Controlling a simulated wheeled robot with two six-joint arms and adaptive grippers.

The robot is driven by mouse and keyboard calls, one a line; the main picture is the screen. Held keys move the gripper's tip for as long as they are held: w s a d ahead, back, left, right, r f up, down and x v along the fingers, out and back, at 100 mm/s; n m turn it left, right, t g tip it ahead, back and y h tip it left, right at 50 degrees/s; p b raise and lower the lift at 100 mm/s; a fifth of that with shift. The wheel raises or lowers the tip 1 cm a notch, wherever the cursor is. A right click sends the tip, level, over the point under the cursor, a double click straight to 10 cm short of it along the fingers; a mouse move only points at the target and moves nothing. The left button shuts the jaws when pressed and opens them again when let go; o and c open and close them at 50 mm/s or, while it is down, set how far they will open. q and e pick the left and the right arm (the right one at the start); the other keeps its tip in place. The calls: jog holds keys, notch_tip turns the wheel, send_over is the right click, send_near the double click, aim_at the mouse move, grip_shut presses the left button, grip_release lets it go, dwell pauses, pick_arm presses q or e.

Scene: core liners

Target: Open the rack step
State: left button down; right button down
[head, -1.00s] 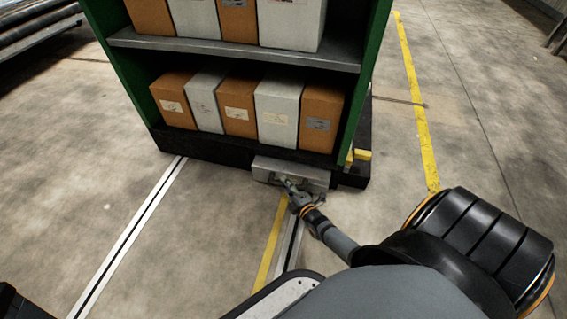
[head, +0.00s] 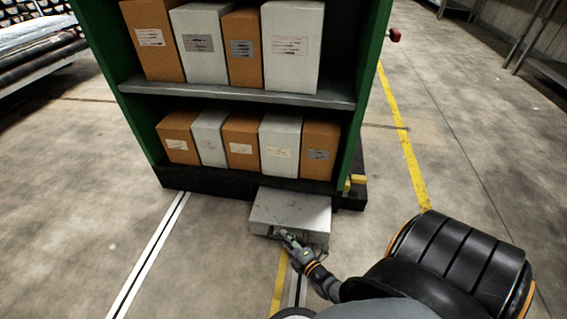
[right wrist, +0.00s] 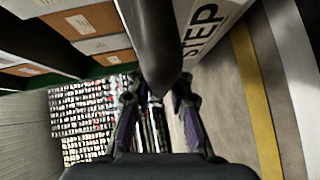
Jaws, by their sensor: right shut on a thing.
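The rack step (head: 292,208) is a grey metal box sticking out from the black base of the green rack, low at its right side. Its front face, marked "STEP" in the right wrist view (right wrist: 207,28), carries a dark handle bar (right wrist: 153,45). My right gripper (head: 288,239) is at the step's front face, shut on the handle. In the right wrist view its two fingers (right wrist: 157,100) sit on either side of the bar. The exact contact is partly hidden by the bar. My left gripper is not in view.
The green rack (head: 112,75) holds brown and white boxes on two shelves. White and yellow floor lines (head: 150,250) run toward it. The floor in front and to the right is clear. A rack of long cores (head: 40,45) stands at the far left.

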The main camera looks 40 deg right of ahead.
jog(key=shift+s+a+p, duration=0.55)
jog(key=shift+s+a, duration=0.95)
jog(key=shift+a, duration=0.25)
jog(key=c, duration=1.2)
grip_release()
jog(key=s+r, duration=0.1)
jog(key=s, duration=1)
jog(key=shift+s+a+r, duration=0.3)
jog(key=shift+s+a, duration=0.1)
